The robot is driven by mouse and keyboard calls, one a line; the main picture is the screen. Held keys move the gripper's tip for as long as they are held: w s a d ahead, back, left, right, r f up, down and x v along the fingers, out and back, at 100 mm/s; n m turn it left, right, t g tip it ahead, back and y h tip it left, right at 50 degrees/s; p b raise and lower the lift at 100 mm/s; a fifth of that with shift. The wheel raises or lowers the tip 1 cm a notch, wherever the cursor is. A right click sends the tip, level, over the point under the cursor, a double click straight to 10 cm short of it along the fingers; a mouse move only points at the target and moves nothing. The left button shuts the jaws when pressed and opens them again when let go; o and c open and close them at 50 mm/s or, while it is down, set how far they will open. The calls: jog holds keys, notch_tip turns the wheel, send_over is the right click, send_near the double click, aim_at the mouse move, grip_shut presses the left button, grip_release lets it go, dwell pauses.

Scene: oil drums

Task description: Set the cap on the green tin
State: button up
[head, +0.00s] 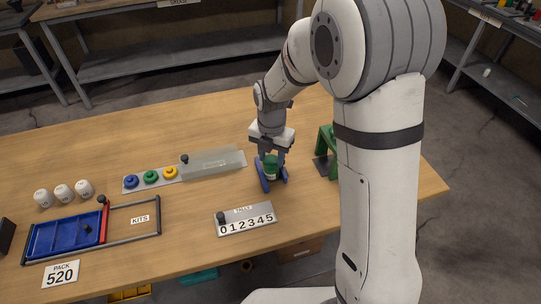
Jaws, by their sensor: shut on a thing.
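The green tin (271,168) has a pale label low on its side. It stands between two blue arms of a holder (263,184) on the wooden table. My gripper (271,157) points down from above and is shut at the tin's upper part. The fingers hide some of the tin's top, so I cannot tell whether a cap sits on it. A green round cap-like piece (151,176) lies on a grey strip to the left, between a blue one (131,181) and a yellow one (170,172).
A clear cover (211,161) lies right of the coloured pieces. A number plate (246,219) lies in front of the tin. A green frame (327,142) stands close right, partly behind my arm. A blue tray (62,236) and three white pieces (63,192) are left.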

jog(key=o, duration=1.5)
jog(key=shift+r, duration=0.1)
jog(key=shift+r+p, duration=1.25)
jog(key=shift+r, duration=0.45)
